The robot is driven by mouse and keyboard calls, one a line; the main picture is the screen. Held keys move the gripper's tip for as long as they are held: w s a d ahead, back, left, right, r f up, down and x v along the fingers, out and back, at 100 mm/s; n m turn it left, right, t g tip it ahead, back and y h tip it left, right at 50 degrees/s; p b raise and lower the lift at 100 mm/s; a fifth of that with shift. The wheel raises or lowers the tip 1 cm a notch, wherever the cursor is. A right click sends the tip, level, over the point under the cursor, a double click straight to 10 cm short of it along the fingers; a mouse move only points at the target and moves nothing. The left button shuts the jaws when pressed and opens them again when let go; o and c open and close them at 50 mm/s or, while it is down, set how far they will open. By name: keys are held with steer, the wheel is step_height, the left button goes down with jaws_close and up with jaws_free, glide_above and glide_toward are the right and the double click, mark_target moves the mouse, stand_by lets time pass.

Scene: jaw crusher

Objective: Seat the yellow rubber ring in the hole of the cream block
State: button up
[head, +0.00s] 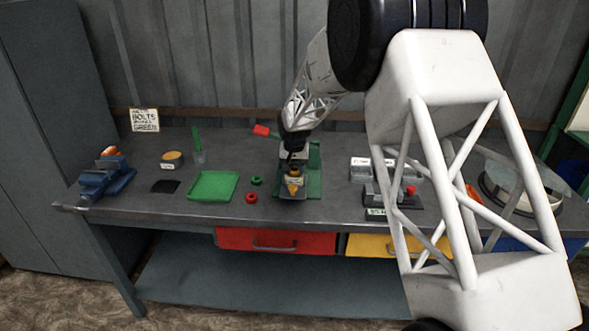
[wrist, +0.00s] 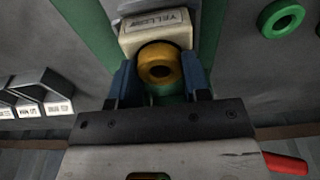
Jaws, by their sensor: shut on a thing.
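The yellow rubber ring (wrist: 160,66) is between my gripper's two blue fingers in the wrist view. My gripper (wrist: 160,74) is shut on it, one finger on each side. The cream block (wrist: 155,32), labelled "YELLOW", lies just past the ring, and the ring overlaps its near edge in the picture. The block's hole does not show clearly, and I cannot tell whether the ring touches the block. In the head view yellow shows (head: 294,189) below my dark gripper (head: 293,160), with details too small to tell.
A green base (head: 315,183) lies under the work area. A loose green ring (head: 256,181) and red ring (head: 251,197) lie to the left, near a green tray (head: 213,185). A red-tipped handle (head: 262,130) stands behind. A dark stand with labels (head: 405,198) is at right.

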mark_target(294, 172)
steer(key=shift+s+f, duration=0.1)
steer(key=shift+f, duration=0.25)
steer(key=shift+s+f, duration=0.25)
steer(key=shift+f, duration=0.7)
steer(key=o, duration=0.8)
steer(key=shift+o, duration=0.5)
step_height(294, 172, up, 13)
steer(key=shift+s, duration=0.35)
steer(key=shift+r, duration=0.65)
steer(key=shift+s, duration=0.1)
